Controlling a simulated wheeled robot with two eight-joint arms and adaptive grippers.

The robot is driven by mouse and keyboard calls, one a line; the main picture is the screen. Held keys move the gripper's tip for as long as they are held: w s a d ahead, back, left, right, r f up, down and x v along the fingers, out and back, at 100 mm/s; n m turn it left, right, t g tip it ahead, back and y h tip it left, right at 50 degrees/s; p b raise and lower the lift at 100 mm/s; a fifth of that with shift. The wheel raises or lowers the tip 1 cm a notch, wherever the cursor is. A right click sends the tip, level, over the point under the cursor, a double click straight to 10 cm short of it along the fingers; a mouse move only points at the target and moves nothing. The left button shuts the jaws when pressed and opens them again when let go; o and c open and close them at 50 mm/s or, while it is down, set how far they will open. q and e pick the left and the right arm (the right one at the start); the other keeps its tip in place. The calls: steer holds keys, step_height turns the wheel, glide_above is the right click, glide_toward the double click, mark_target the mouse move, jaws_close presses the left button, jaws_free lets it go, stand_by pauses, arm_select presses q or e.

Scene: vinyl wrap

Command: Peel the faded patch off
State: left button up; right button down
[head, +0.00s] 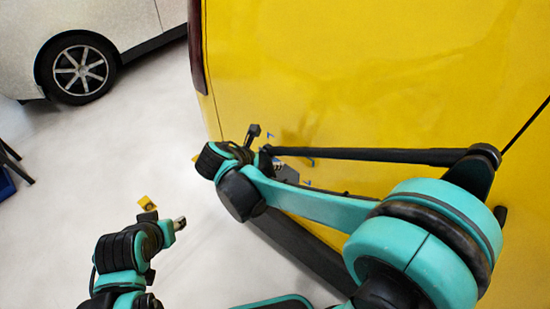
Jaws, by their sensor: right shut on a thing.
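The yellow van side (350,70) fills the right of the head view. Small blue marks (310,162) show on its lower part, around where my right gripper works. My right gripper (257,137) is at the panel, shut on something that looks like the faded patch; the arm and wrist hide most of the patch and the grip. A small yellow bit shows left of the wrist; I cannot tell what it is. My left gripper (167,217) is low at the left, away from the van, beside a small yellow piece (147,203). Its jaws are unclear.
A white car (100,30) with a dark wheel stands at the upper left. Pale floor (110,150) lies open between it and the van. A dark stand and a blue object (5,184) are at the left edge. The van's dark lower sill (300,245) runs under my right arm.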

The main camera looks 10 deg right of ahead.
steer(key=shift+s+a, duration=0.85)
steer(key=shift+a, duration=0.3)
